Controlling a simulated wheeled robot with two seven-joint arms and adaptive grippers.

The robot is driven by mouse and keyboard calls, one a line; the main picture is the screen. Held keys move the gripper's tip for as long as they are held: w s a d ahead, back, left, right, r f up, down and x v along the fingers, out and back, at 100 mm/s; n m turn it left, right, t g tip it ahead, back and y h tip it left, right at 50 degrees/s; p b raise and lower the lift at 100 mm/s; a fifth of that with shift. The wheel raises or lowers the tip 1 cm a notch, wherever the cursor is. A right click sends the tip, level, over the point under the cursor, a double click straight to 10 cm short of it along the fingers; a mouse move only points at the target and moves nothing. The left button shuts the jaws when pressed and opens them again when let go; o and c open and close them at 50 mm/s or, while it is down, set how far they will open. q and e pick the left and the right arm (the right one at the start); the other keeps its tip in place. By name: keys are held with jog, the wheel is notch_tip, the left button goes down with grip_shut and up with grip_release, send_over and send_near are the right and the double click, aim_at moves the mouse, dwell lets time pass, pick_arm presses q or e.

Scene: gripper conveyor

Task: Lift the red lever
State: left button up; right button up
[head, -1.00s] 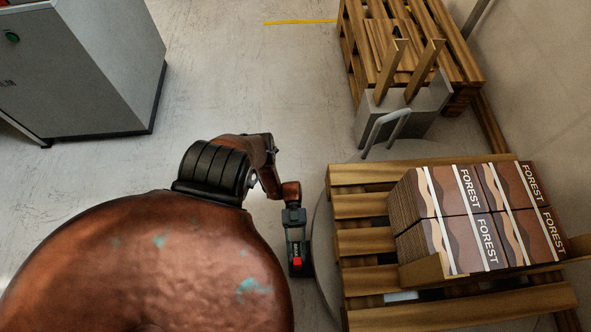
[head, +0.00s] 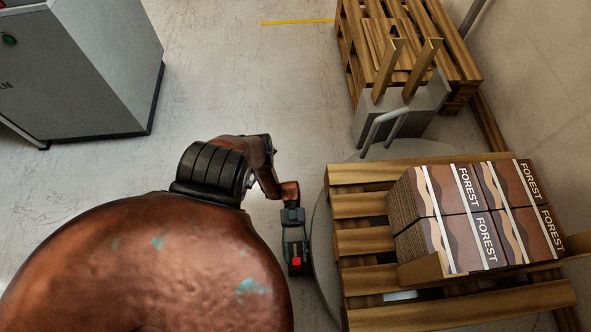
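My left arm, copper-coloured, comes in from the lower left. It ends in my dark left gripper (head: 296,268), which points down beside the left edge of the pallet with boxes. A small bright red patch (head: 296,262) shows at the gripper's lower end; I cannot tell whether it is the red lever or part of the gripper. No other lever stands out clearly. The gripper's fingers are too small and dark to tell open from shut. My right gripper is not in view.
A wooden pallet (head: 357,206) on a round grey plate (head: 322,250) bears several FOREST boxes (head: 440,196). A grey stand with a bent handle (head: 384,130) and another pallet (head: 463,65) are behind. A grey cabinet (head: 90,75) stands left; the floor between is clear.

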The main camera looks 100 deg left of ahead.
pick_arm(q)
jog(key=s+a, duration=0.1)
jog(key=a, duration=0.6)
jog(key=shift+s+a, duration=0.1)
dwell(0.5)
jog(key=shift+s+f, duration=0.1)
